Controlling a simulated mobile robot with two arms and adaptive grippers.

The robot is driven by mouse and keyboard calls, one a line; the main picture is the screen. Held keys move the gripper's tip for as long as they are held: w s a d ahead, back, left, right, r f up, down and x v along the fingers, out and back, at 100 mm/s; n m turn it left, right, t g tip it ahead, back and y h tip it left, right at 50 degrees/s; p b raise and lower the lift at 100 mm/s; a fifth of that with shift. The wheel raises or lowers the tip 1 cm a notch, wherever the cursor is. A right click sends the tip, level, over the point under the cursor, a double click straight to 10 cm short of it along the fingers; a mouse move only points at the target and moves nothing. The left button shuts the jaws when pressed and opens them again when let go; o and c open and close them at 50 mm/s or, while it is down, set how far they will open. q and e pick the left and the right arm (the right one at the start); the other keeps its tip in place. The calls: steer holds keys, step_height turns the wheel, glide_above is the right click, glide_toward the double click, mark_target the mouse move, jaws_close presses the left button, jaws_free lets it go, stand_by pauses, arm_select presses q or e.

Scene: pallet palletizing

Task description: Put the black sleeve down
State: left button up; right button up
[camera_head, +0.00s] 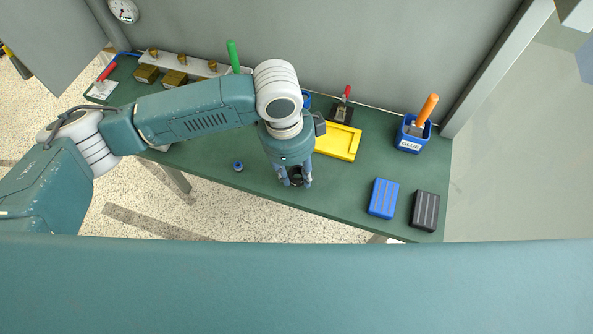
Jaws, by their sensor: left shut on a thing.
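My left gripper (295,184) points down over the green table, near its front edge. It is shut on the black sleeve (296,175), a small dark round piece between its fingers. The fingers partly hide the sleeve, and I cannot tell whether it touches the table top. My right gripper is not in view.
A small blue part (238,166) stands left of the gripper. A yellow tray (341,143) lies behind it to the right. Blue (383,199) and black (425,211) blocks and a blue bin (411,143) stand at the right. Table (340,192) between gripper and blocks is clear.

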mark_target(290, 172)
arm_select(q)
steer(key=shift+f, duration=0.5)
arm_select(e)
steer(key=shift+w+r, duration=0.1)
arm_select(q)
steer(key=shift+f, duration=0.15)
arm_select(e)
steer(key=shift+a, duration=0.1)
arm_select(q)
steer(key=shift+f, duration=0.1)
steer(key=o, duration=1.1)
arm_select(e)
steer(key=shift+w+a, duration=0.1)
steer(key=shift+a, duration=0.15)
arm_select(q)
steer(key=r, duration=0.4)
steer(key=a+r+b, duration=0.1)
steer(key=r, duration=0.3)
steer(key=r+b, duration=0.1)
steer(key=r, duration=0.3)
steer(key=shift+w+a+r, duration=0.1)
steer(key=shift+a+r, duration=0.1)
steer(key=shift+r, duration=0.05)
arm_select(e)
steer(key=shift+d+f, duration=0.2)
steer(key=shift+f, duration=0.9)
